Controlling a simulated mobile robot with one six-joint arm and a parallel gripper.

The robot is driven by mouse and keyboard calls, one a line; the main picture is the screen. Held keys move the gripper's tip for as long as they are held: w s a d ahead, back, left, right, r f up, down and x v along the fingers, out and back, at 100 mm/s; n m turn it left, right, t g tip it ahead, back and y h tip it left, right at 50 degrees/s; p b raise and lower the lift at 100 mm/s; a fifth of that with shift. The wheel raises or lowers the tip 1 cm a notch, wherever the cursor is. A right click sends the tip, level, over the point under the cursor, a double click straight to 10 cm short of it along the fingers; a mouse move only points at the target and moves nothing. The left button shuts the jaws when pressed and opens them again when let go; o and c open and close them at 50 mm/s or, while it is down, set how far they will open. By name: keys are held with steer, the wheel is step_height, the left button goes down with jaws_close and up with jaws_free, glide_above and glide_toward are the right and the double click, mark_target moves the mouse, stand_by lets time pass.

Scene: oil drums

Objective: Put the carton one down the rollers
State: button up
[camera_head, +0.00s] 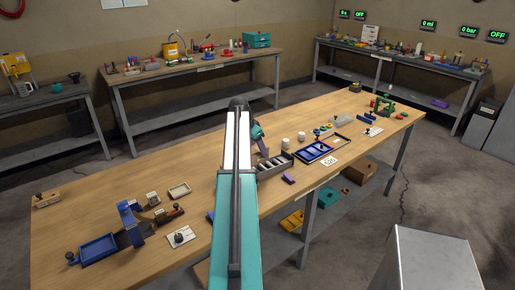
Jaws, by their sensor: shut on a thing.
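A dark open box (263,175) with pale cylinders in a row, which look like rollers, stands on the wooden bench just right of my arm. A sloped grey-purple piece (262,153) sits behind it, partly covered by my arm. I cannot make out a carton with certainty. A small pale block (152,198) lies left of my arm, too small to identify. My arm runs up the middle of the view and hides part of the bench. A teal wrist part shows at its right side. My gripper's fingers and anything in them are hidden behind the arm.
A grey cabinet (432,262) stands at the lower right. Other loaded benches line the walls.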

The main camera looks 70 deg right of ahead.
mark_target(258, 157)
steer(key=shift+f+b, duration=0.95)
steer(key=shift+f, duration=1.4)
